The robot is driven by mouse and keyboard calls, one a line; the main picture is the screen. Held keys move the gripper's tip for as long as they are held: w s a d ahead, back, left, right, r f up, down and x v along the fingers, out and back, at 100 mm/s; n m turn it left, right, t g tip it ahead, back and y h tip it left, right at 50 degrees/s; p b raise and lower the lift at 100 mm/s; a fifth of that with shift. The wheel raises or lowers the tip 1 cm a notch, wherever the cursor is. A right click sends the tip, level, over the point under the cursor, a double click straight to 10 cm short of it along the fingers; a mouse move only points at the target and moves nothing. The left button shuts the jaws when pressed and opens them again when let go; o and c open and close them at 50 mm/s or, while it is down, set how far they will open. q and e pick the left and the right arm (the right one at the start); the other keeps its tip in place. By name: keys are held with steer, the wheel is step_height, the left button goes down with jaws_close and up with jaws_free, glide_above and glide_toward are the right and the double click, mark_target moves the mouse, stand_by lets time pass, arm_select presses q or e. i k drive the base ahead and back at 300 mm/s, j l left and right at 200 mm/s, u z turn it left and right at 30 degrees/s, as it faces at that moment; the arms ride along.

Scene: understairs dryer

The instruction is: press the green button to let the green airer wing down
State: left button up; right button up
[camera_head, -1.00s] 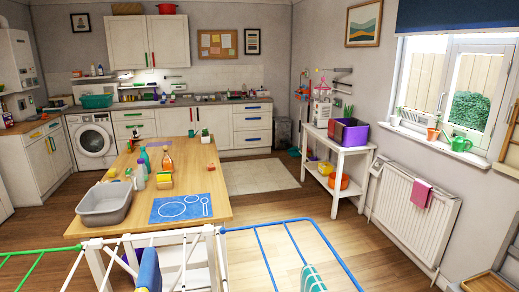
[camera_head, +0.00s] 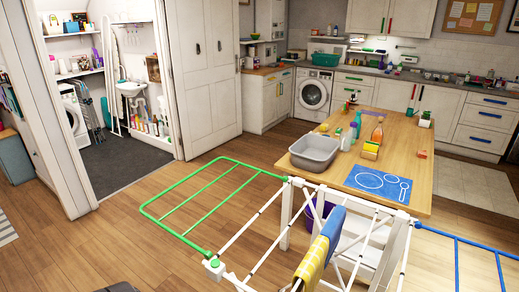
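The airer (camera_head: 297,183) is a white rack standing in front of the table. Its green wing (camera_head: 172,190) is a green tube frame with a few cross bars, reaching out to the left from the rack, seemingly about level with its top. A small green button (camera_head: 214,263) sits on the white corner block at the near end of the wing's hinge side. Another green spot (camera_head: 285,179) shows at the far corner. The blue wing (camera_head: 465,248) reaches out to the right. Neither of my grippers shows in this view.
A yellow and blue cloth (camera_head: 320,252) hangs on the airer. The wooden table (camera_head: 430,170) behind it holds a grey basin (camera_head: 315,152) and bottles. Open wooden floor (camera_head: 120,235) lies left of the green wing, before the understairs closet (camera_head: 120,160).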

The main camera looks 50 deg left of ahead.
mark_target(215, 264)
steer(key=u, duration=1.8)
